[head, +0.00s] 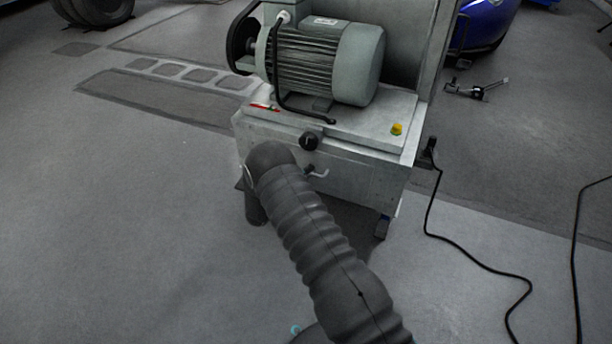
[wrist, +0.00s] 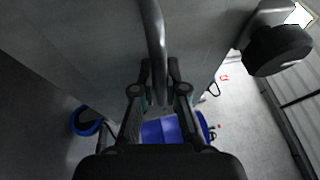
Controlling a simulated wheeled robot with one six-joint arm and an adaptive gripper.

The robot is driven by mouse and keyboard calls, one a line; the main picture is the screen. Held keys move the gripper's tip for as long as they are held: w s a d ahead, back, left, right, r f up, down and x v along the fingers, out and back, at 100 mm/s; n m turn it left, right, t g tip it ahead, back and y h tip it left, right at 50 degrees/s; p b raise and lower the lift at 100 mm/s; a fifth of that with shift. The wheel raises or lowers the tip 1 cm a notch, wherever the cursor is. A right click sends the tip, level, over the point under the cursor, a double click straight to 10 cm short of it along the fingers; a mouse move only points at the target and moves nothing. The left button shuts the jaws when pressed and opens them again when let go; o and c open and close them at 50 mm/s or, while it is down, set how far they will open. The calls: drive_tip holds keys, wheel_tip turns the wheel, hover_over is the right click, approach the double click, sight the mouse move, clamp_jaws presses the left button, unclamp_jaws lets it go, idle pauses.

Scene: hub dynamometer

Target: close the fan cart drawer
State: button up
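The fan cart (head: 375,182) is a pale grey metal cabinet carrying a motor. On its front, a small bent metal handle (head: 317,173) shows just right of my arm's end. How far the drawer stands out is hard to tell, as my arm hides part of the front. In the wrist view a curved metal handle bar (wrist: 156,35) runs between the two fingers of my gripper (wrist: 160,68). The fingertips lie close against it on both sides and look shut on it. My gripper is mostly hidden behind my arm in the head view.
A grey motor (head: 325,60) is on top. A black cable (head: 470,262) lies on the floor to the right. The floor at left is clear.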

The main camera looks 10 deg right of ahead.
drive_tip(key=o, duration=0.5)
drive_tip(key=shift+w+d, duration=0.15)
drive_tip(key=shift+d, duration=0.05)
drive_tip(key=shift+c, duration=0.2)
drive_tip(key=shift+a, duration=0.25)
drive_tip(key=v, duration=1.2)
drive_tip(key=shift+d, duration=0.1)
